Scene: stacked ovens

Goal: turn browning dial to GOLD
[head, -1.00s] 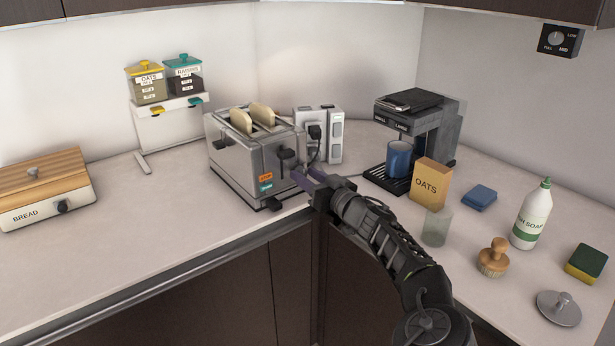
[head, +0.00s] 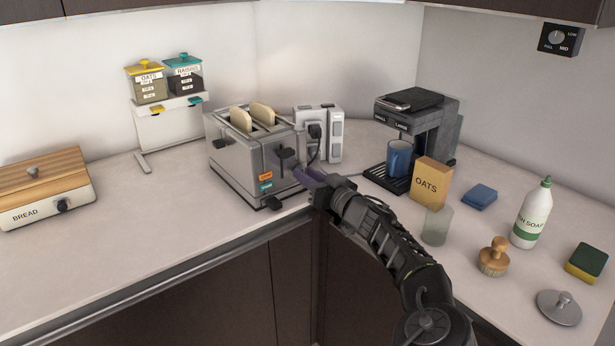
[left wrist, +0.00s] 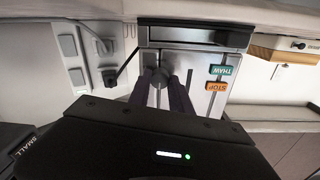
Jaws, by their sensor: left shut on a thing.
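The steel toaster (head: 235,165) stands in the counter corner with two bread slices (head: 251,117) in its slots. Its black lever (head: 287,158) and orange and teal buttons (head: 265,181) face me. My left gripper (head: 303,177) reaches the right part of the toaster's front. In the left wrist view, the gripper's dark fingers (left wrist: 166,92) are shut on the round grey browning dial (left wrist: 160,77), beside the THAW and STOP buttons (left wrist: 222,78). The view is upside down. The dial's markings and pointer cannot be read. My right gripper is not in view.
A wall outlet with a plug (head: 319,134) stands right behind the toaster.

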